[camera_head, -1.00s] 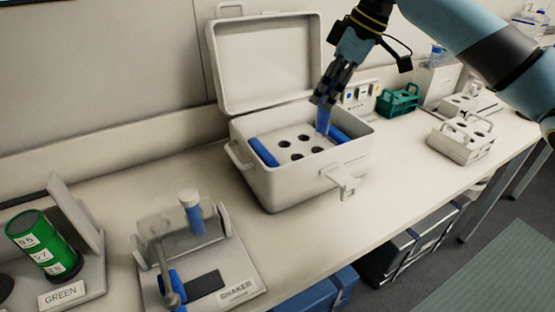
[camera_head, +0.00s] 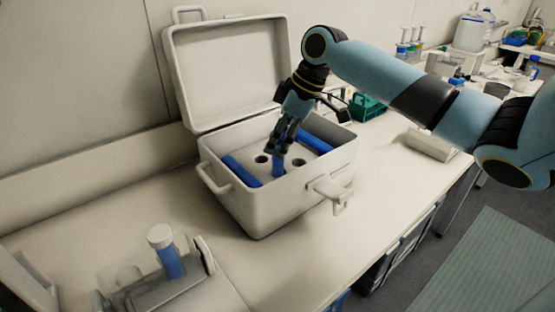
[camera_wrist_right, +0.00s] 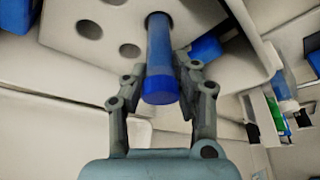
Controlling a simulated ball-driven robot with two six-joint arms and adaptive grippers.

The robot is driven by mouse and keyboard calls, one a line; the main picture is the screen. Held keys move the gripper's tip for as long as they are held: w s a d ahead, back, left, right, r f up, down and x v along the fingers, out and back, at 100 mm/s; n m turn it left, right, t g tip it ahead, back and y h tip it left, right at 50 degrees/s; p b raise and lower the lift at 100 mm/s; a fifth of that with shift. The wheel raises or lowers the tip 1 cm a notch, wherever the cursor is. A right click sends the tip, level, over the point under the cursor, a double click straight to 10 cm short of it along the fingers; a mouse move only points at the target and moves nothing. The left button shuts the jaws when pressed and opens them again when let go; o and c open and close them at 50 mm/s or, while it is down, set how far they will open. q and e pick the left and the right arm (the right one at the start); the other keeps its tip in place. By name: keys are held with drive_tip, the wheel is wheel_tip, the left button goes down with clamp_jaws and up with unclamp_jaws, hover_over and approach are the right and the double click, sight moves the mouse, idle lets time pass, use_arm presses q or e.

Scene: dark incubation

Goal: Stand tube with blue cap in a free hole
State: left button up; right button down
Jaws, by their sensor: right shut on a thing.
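The tube with the blue cap (camera_wrist_right: 158,62) is between the fingers of my right gripper (camera_wrist_right: 160,76), which is shut on it; the cap end faces the wrist camera. In the head view the tube (camera_head: 278,165) points down, close to upright, inside the open white box (camera_head: 265,207). Its lower end meets the white holed insert (camera_wrist_right: 70,45) at or in a hole; I cannot tell how deep. Empty holes show beside it, one at the left (camera_head: 261,158) and one at the right (camera_head: 298,162). My right gripper (camera_head: 281,148) is above the insert. My left gripper is not in view.
Blue packs lie along the box's left (camera_head: 242,170) and right (camera_head: 316,141) inner sides. The raised lid (camera_head: 225,70) stands behind. A white-capped tube (camera_head: 166,252) stands in a device at lower left. A green rack (camera_head: 369,106) is behind my right arm.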

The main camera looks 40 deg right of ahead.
sight(272, 171)
drive_tip(key=shift+f, duration=2.2)
drive_tip(key=c, duration=1)
unclamp_jaws()
drive_tip(key=shift+f, duration=0.1)
drive_tip(key=v, duration=1.2)
drive_tip(key=shift+b, duration=0.35)
